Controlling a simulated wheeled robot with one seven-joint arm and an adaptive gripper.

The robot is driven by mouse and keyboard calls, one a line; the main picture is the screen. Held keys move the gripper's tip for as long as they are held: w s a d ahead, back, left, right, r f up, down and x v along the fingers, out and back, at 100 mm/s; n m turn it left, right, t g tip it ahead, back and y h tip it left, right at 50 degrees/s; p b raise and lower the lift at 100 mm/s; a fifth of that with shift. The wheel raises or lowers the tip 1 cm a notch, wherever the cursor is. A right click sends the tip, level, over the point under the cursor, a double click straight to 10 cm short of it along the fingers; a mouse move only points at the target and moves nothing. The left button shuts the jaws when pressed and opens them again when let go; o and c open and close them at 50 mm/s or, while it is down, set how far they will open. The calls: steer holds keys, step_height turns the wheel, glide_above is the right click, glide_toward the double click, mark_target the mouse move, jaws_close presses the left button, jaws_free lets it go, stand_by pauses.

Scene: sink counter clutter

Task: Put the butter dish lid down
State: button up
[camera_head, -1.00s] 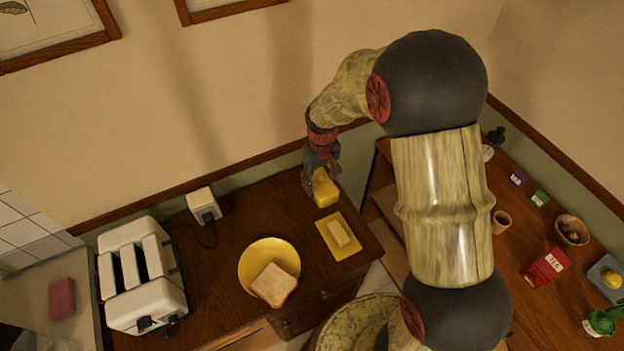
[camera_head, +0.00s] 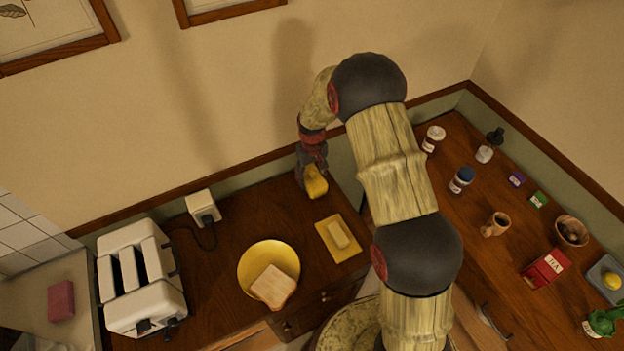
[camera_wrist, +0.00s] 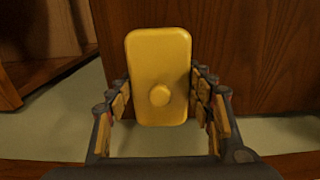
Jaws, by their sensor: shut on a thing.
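The butter dish lid (camera_head: 316,184) is a yellow box-shaped cover. My gripper (camera_head: 308,174) is shut on it, near the back of the wooden cabinet top. In the wrist view the lid (camera_wrist: 160,55) lies between the two fingers of my gripper (camera_wrist: 161,105), with its round knob facing the camera. The yellow butter dish base (camera_head: 325,237) lies on the cabinet top in front of the lid, with a pale block of butter (camera_head: 339,234) on it. Whether the lid touches the cabinet top is hard to tell.
A yellow bowl with a slice of bread (camera_head: 272,287) stands left of the dish base. A white toaster (camera_head: 140,280) is further left, with a wall plug (camera_head: 203,208) behind. Bare wood lies left of the lid. Jars and a red box (camera_head: 545,268) stand on the right counter.

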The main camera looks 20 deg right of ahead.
steer(key=shift+f, duration=0.6)
steer(key=shift+f, duration=0.15)
steer(key=o, duration=1.2)
steer(key=shift+o, duration=0.2)
